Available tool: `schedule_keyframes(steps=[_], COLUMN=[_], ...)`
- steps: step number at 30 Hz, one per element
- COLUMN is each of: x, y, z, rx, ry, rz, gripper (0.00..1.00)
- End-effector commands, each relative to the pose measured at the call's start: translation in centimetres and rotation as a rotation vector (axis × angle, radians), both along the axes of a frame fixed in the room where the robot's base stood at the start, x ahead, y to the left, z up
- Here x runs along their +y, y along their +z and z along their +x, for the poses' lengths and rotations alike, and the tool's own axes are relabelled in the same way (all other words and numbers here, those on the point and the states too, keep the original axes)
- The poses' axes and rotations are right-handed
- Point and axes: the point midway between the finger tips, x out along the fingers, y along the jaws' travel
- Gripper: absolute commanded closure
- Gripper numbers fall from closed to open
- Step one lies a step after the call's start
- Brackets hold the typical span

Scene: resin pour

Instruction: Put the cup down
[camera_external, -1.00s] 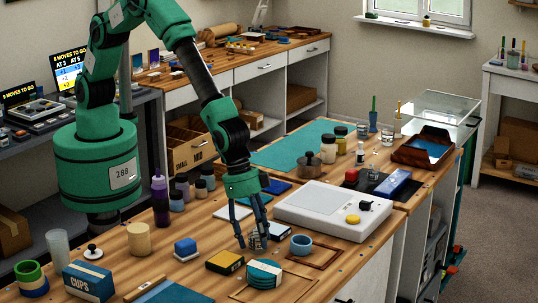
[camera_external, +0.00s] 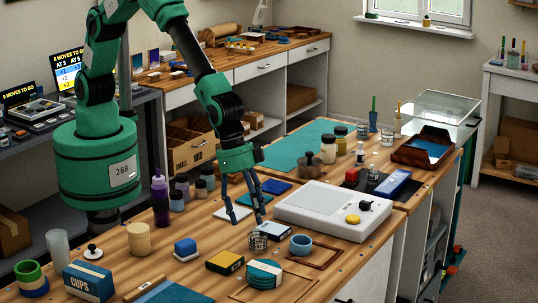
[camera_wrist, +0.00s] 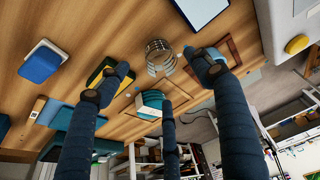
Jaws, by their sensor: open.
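A clear cup with dark bands (camera_external: 258,240) stands upright on the wooden bench, touching nothing of my gripper. It also shows in the wrist view (camera_wrist: 160,57), beyond the spread fingers. My gripper (camera_external: 249,221) is open and empty, with its fingers pointing down, a little above and to the left of the cup. In the wrist view its fingers (camera_wrist: 158,75) are spread wide.
A brown wooden frame (camera_external: 322,257) lies at the right. Teal coasters (camera_external: 264,274) and a yellow-and-black box (camera_external: 225,262) sit in front. A white flat device (camera_external: 320,207) is behind right. Dark bottles (camera_external: 161,200) stand at the left.

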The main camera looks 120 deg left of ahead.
Motion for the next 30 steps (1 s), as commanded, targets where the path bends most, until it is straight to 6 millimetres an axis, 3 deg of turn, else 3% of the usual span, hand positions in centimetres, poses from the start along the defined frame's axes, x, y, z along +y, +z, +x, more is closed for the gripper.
schedule_keyframes(steps=[6, 12, 30], x=[0.1, 0.2, 0.3], y=[3.3, 4.8, 5.2], z=[-1.0, -1.6, -1.7], rx=[-0.001, 0.001, 0.001], ry=[0.0, 0.0, 0.0], rz=[0.0, 0.0, 0.0], gripper=[0.34, 0.34, 0.34])
